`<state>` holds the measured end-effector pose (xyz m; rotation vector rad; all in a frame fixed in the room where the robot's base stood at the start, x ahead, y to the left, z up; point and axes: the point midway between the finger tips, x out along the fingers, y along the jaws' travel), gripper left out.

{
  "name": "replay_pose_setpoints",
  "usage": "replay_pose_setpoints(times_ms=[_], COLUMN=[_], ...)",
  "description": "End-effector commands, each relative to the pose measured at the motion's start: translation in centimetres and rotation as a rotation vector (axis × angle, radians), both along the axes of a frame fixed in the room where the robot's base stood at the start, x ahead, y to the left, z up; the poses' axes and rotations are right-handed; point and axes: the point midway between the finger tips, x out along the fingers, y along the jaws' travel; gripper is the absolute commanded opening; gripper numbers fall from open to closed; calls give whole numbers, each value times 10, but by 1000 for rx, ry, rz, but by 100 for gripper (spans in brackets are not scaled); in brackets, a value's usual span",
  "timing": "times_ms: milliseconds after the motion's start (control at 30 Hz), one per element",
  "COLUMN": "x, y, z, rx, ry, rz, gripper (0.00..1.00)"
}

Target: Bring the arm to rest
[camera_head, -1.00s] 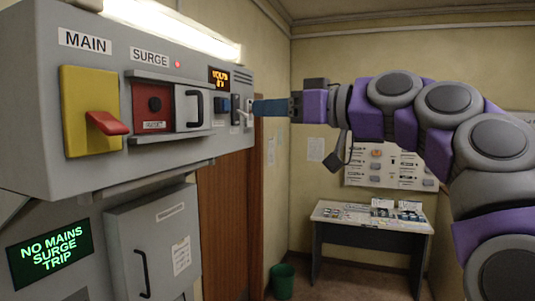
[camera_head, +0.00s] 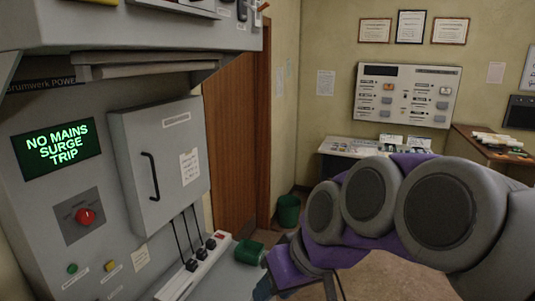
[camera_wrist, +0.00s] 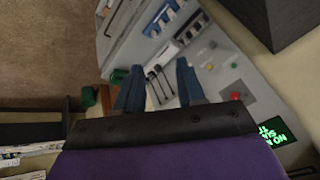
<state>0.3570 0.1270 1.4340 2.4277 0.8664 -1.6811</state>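My arm is purple and grey and folds low across the right half of the head view. My gripper (camera_wrist: 158,92) shows in the wrist view as two blue fingers set apart, with no object between them. In the head view only a bit of blue finger (camera_head: 262,288) shows at the bottom, beside the console; the rest is hidden or cut off. The grey console (camera_head: 45,215) stands at left. Its green-lettered screen (camera_head: 57,148) reads "NO MAINS SURGE TRIP".
A red knob (camera_head: 85,216), a cabinet door (camera_head: 135,190) and a power strip (camera_head: 195,270) with plugs are on the console. A green mug (camera_head: 249,252) stands near the strip. A green bin (camera_head: 288,211) and a wall panel (camera_head: 405,95) are behind. A wooden desk (camera_head: 490,150) is at right.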

Motion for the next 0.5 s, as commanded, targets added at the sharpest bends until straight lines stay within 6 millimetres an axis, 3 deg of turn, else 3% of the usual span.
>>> replay_pose_setpoints(times_ms=[33,100,300,400,500], x=[-16,-38,-110,-143,-167], y=[-12,-29,-81,-102,-116], z=[-36,-76,-177,-212,-234], rx=[-44,-103,-265,-324,-367], ry=[52,124,324,404,462], rz=[-38,-93,-260,-333,-386], gripper=[39,39,39,39,39])
